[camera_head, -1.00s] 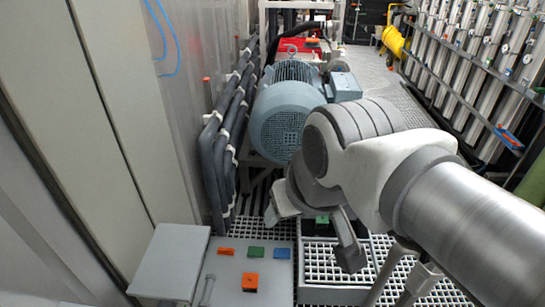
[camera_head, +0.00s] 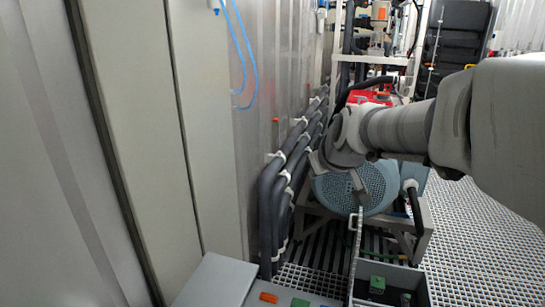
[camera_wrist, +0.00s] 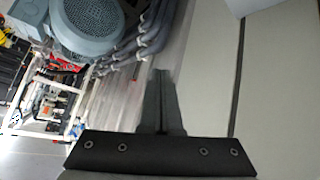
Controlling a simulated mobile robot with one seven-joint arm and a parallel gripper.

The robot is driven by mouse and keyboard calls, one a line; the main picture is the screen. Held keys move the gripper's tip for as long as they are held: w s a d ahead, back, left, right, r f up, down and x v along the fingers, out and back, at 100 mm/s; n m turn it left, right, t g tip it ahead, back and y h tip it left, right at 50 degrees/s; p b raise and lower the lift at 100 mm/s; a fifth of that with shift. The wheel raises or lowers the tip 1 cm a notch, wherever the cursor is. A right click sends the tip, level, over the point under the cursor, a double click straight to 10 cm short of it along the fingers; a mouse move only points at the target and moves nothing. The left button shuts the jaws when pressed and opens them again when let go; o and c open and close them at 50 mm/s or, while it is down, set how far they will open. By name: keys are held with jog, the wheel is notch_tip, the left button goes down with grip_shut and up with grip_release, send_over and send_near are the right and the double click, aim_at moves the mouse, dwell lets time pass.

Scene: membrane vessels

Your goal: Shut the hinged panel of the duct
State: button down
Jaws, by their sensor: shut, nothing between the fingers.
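The duct (camera_head: 392,273) is a dark open-topped box at the lower right of the head view. Its hinged panel (camera_head: 355,258) appears to be the thin, light plate standing upright along the box's left side, with a small handle (camera_head: 353,221) at its top; the panel looks open. Inside the box is a green block (camera_head: 377,285). My gripper (camera_wrist: 162,73) is shut and empty in the wrist view, its fingers together in front of the grey wall. The wrist view does not show the duct.
A blue-grey motor (camera_head: 350,190) on a stand is behind the duct. Grey bent pipes (camera_head: 270,205) run along the wall to the left. A light grey box (camera_head: 215,283) and a plate with orange and green blocks lie left of the duct. Open grating floor (camera_head: 455,235) extends to the right.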

jog(key=w+d+f+n+t+h+b, duration=0.2)
jog(key=w+d+f+b, duration=0.2)
jog(key=w+f, duration=0.9)
jog(key=w+d+f+n+t+h+b, duration=0.2)
jog(key=w+d+f+b, duration=0.25)
jog(key=w+f, duration=0.85)
jog(key=w+d+f+n+h+b, duration=0.1)
jog(key=d+f+h+b, duration=0.15)
jog(key=f, duration=0.75)
jog(key=d+f+n+t+h+b, duration=0.1)
jog(key=d+f+h+b, duration=0.2)
jog(key=f, duration=0.6)
jog(key=w+d+f+n+h+b, duration=0.15)
jog(key=d+f, duration=0.25)
jog(key=f, duration=0.6)
jog(key=w+d+b, duration=0.5)
jog(key=d+b, duration=0.1)
jog(key=d, duration=0.3)
jog(key=shift+w+d+r+h, duration=0.2)
jog(key=shift+w+d+h, duration=0.1)
